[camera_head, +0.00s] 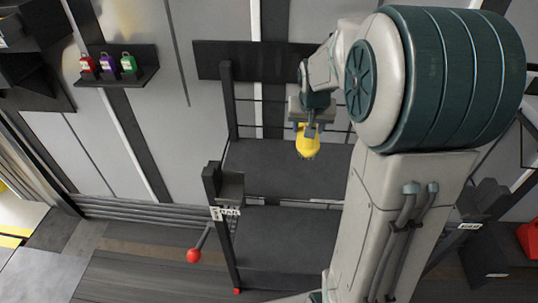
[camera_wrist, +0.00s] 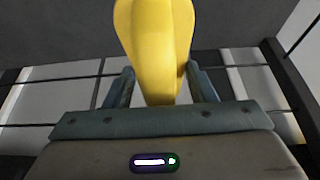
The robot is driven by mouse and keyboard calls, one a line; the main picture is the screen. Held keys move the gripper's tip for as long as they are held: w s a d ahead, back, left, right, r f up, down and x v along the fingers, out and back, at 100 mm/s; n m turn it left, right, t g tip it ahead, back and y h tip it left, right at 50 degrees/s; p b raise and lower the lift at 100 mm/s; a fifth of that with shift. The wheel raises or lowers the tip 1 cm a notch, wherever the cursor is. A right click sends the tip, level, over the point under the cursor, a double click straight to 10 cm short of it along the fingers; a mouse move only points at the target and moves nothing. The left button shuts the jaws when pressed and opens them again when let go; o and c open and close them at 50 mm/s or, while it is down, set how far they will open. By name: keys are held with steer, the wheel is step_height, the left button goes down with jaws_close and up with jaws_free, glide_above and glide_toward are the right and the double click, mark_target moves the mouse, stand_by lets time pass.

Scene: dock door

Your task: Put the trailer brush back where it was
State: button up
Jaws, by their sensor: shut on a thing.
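A wall shelf (camera_head: 118,78) at upper left bears red, purple and green tagged items. A red-knobbed lever (camera_head: 194,255) sticks out left of the rack. A lower deck (camera_head: 280,235) looks empty. My arm hides the right part of the rack.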

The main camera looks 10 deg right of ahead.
steer(key=shift+s+d+r, duration=0.15)
steer(key=shift+r, duration=0.2)
steer(key=w+a+f, duration=0.2)
steer(key=a, duration=0.1)
steer(key=w+a+f, duration=0.2)
steer(key=a, duration=0.1)
steer(key=w+a+f, duration=0.2)
steer(key=a, duration=0.1)
steer(key=shift+a+f+b, duration=0.2)
steer(key=shift+f+b, duration=0.15)
steer(key=shift+f, duration=2.05)
steer(key=shift+f+b, duration=0.15)
steer(key=shift+b, duration=0.2)
steer(key=o, duration=1.2)
